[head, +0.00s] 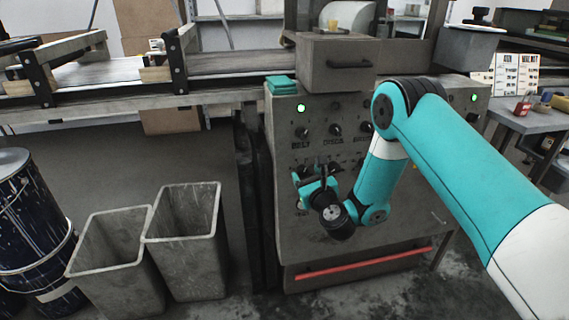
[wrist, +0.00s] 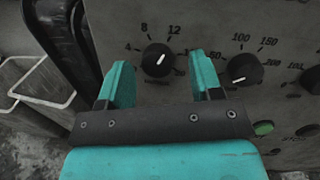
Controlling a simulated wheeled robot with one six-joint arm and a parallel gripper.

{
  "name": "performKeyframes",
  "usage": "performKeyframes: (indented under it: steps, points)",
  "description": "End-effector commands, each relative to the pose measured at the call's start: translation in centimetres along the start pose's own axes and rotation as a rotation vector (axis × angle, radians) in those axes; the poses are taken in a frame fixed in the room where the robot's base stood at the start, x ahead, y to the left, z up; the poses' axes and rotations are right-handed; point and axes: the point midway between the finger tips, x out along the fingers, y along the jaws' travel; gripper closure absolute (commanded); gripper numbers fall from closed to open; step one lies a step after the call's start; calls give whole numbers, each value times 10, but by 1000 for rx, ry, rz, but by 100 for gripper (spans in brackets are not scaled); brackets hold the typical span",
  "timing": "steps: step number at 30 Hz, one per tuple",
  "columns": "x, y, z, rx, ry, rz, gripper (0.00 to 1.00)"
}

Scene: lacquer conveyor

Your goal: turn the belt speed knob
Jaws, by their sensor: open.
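A grey control panel (head: 285,225) carries rows of black knobs; the upper-left knob (head: 302,132) has a BELT label below it in the head view. My gripper (head: 311,176) is in front of the panel's left part, below that label. In the wrist view my gripper (wrist: 161,75) is open, with one teal finger on each side of a black knob (wrist: 158,60). That knob has a white mark pointing up and right, on a scale showing 4, 8 and 12. I cannot tell whether the fingers touch it or whether it is the BELT-labelled knob.
Right of the fingers sits another knob (wrist: 241,69) with a 50, 100, 150 scale, and below it a green button (wrist: 263,128). A red bar (head: 362,263) crosses the panel's bottom. Two grey bins (head: 185,238) and a dark drum (head: 30,235) stand at left.

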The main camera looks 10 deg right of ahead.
Motion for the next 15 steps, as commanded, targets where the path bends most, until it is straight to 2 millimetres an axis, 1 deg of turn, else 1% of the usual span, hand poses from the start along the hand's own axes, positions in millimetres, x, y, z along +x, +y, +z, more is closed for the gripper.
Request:
performKeyframes:
  steps: [3, 11, 12, 14, 15]
  points:
    - [2, -5, -1, 0, 3, -7, 41]
    - [3, 1, -2, 0, 0, 1, 41]
    - [3, 2, -2, 0, 0, 2, 43]
    - [3, 2, -2, 0, -1, 3, 57]
    - [3, 2, -2, 0, -1, 3, 66]
